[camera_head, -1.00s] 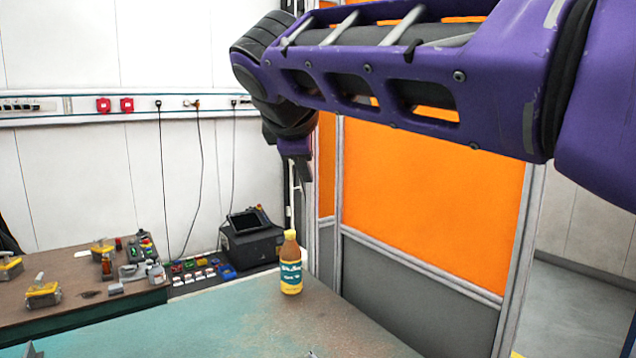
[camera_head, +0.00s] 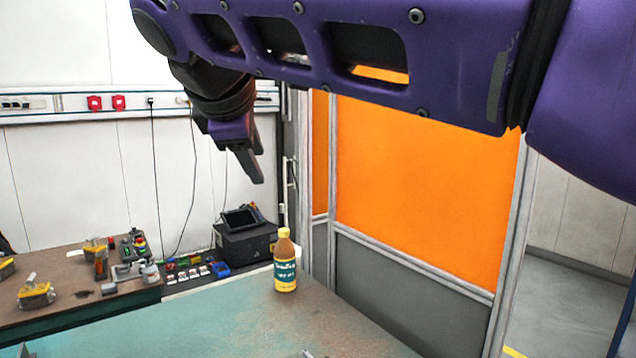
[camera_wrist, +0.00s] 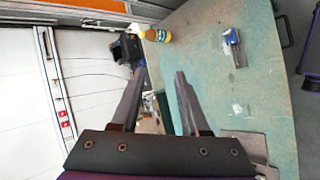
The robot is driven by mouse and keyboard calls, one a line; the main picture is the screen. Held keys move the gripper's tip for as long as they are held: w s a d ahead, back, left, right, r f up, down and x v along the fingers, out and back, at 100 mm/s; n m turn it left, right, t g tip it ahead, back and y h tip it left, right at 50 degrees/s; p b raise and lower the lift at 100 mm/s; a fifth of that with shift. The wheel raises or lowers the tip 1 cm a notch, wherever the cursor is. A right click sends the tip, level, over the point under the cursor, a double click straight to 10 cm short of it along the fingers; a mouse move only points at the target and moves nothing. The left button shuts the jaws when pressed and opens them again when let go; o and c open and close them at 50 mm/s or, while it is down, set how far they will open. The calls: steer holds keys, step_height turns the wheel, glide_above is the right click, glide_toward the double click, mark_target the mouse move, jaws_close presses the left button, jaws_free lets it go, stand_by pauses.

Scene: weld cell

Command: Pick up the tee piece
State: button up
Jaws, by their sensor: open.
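I cannot clearly make out the tee piece in either view. A small grey metal thing (camera_head: 309,354) is cut off at the bottom edge of the head view, too little of it showing to name. In the wrist view a blue and grey object (camera_wrist: 233,47) and a small pale, clear-looking thing (camera_wrist: 237,108) lie on the green bench top; I cannot tell whether either is the tee piece. My gripper (camera_head: 252,168) hangs above the far side of the bench. In the wrist view my gripper (camera_wrist: 158,88) has its two fingers apart, with nothing between them.
A brown bottle (camera_head: 285,267) with a yellow and teal label stands upright on the green bench (camera_head: 200,325). A brown side table (camera_head: 70,283) at left holds several yellow and grey items. An orange screen (camera_head: 430,185) rises behind the bench. Much of the bench top is bare.

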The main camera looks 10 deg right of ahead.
steer(key=w+a+f+n+g+h, duration=0.25)
steer(key=a+f, duration=0.25)
steer(key=f, duration=1.1)
steer(key=w+a+f+n+g+h, duration=0.15)
steer(key=a+f+h, duration=0.3)
steer(key=f, duration=1.15)
steer(key=w+a+f+n+g+h, duration=0.1)
steer(key=a+f+n+h, duration=0.35)
steer(key=f, duration=1.15)
steer(key=shift+m+y, duration=0.95)
steer(key=x, duration=0.5)
steer(key=shift+s+d+r+p, duration=0.25)
steer(key=shift+s+d+p, duration=0.05)
steer(key=shift+s, duration=0.1)
steer(key=shift+t, duration=0.3)
steer(key=x, duration=0.5)
steer(key=shift+w+d, duration=0.15)
steer(key=shift+d, duration=0.3)
steer(key=shift+x, duration=2.85)
steer(key=shift+a+f, duration=0.1)
steer(key=shift+f, duration=0.05)
jaws_close()
